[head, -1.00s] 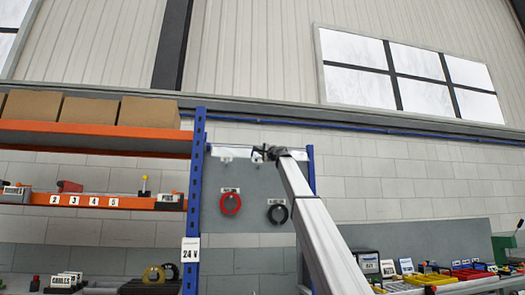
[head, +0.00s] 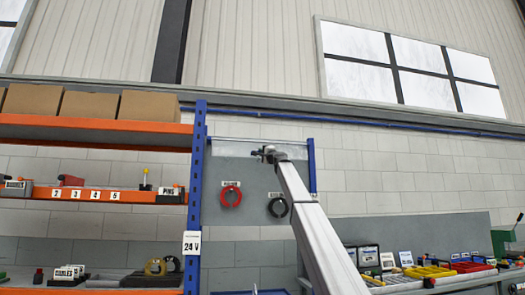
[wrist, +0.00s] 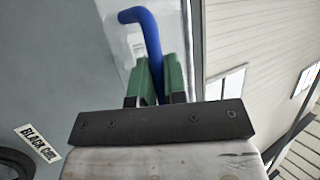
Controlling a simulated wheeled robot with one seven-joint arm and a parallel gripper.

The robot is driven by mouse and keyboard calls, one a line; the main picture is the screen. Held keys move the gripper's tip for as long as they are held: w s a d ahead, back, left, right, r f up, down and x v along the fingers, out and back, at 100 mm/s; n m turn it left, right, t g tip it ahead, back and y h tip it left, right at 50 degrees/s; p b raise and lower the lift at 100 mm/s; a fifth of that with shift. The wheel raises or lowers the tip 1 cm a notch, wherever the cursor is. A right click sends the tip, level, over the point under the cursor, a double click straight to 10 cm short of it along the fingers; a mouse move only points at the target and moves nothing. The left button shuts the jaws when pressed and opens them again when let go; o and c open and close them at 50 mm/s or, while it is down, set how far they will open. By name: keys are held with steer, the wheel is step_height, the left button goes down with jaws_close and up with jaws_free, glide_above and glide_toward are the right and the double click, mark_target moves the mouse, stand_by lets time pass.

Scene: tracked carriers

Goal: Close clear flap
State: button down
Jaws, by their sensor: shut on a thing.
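The clear flap (head: 232,148) shows as a pale see-through strip across the top of the grey panel, beside the blue upright. My gripper (head: 268,154) is at the flap, right of its middle. In the wrist view its green fingers (wrist: 158,82) are shut on a bent blue handle (wrist: 142,17). Part of the clear flap with a whitish patch (wrist: 135,47) shows behind the handle. The flap's exact tilt is hard to tell, and my arm covers part of the panel below it.
A red ring (head: 231,195) and a black ring (head: 278,207) hang on the grey panel (head: 250,180). Orange shelves (head: 90,127) with boxes stand to the left. A bench with coloured bins (head: 430,270) is at the right. The wall above is clear.

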steer(key=shift+w+a+f, duration=0.2)
steer(key=shift+w+f, duration=0.2)
steer(key=shift+w, duration=0.25)
steer(key=shift+w+a+f, duration=0.15)
steer(key=shift+w+f, duration=0.25)
steer(key=shift+w, duration=0.2)
steer(key=c, duration=1.2)
jaws_free()
steer(key=shift+f, duration=0.1)
steer(key=v, duration=1)
steer(key=shift+s+d, duration=0.25)
steer(key=shift+s, duration=0.05)
